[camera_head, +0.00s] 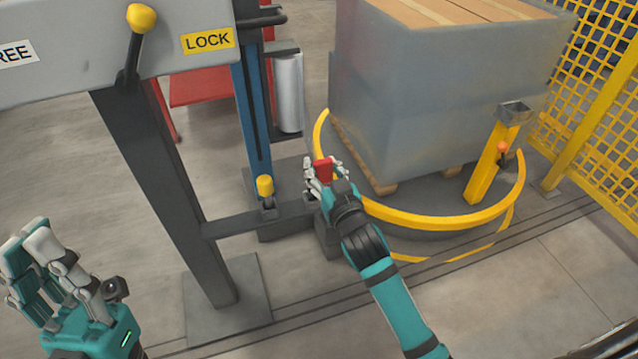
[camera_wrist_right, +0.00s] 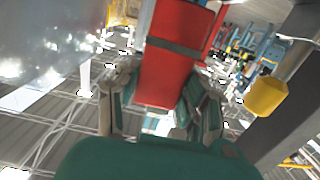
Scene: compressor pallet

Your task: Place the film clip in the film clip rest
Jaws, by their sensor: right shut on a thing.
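The red film clip (camera_head: 323,171) is held in the fingers of my right gripper (camera_head: 325,180), close to the front left of the wrapped pallet load. In the right wrist view the clip (camera_wrist_right: 171,60) is a red block with a dark band, between the fingers. My left gripper (camera_head: 32,262) is at the lower left with its fingers apart and nothing visible in them. A small grey open-topped holder (camera_head: 515,112) tops a yellow post; it looks like the film clip rest, and nothing shows standing in it. My right gripper is well to its left.
The wrapped pallet (camera_head: 430,100) stands on a turntable with a yellow rim (camera_head: 440,219). A blue mast (camera_head: 252,110) with a film roll (camera_head: 288,92) stands left of it. A grey panel with a yellow-knobbed lever (camera_head: 141,18) is at upper left. A yellow mesh fence (camera_head: 597,75) bounds the right.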

